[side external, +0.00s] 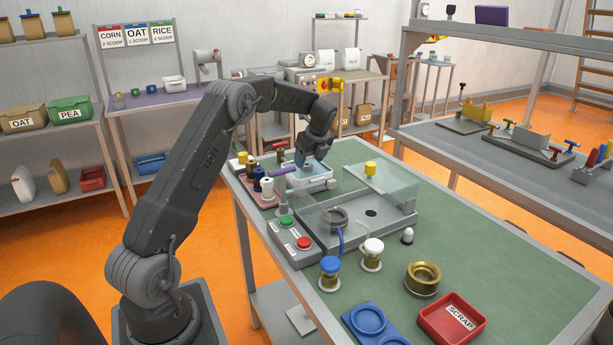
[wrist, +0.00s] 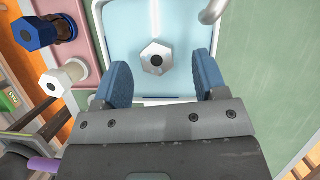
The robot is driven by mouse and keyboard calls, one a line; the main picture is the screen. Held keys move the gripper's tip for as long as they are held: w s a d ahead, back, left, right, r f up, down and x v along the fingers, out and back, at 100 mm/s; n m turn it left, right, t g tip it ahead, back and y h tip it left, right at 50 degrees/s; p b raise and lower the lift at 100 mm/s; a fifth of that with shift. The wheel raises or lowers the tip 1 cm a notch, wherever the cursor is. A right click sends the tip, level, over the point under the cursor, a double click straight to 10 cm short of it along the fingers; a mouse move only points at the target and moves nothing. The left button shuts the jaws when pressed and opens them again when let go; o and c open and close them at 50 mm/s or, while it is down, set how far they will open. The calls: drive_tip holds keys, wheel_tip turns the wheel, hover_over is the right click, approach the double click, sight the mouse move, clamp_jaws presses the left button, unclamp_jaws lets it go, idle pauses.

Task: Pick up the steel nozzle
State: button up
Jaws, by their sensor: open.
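The steel nozzle (wrist: 156,57), a silver hexagonal piece with a dark centre hole, sits in a pale blue basin (wrist: 125,22) in the wrist view. My gripper (wrist: 162,78) is open and empty, with its two blue fingers on either side below the nozzle in the picture. The nozzle lies just beyond the fingertips, roughly centred between them; I cannot tell the height gap. In the side view my gripper (side external: 307,160) points down at the white-rimmed basin (side external: 322,184), and I cannot make out the nozzle there.
A pink tray (wrist: 93,50) left of the basin holds a blue-collared piece (wrist: 38,32) and a white one (wrist: 62,78). A clear panel (side external: 385,185) and a button box (side external: 292,238) stand close by.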

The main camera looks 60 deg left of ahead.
sight(307, 164)
drive_tip(key=shift+x, duration=2.7)
drive_tip(key=shift+s+d, duration=0.15)
drive_tip(key=shift+c, duration=0.2)
drive_tip(key=c, duration=1.1)
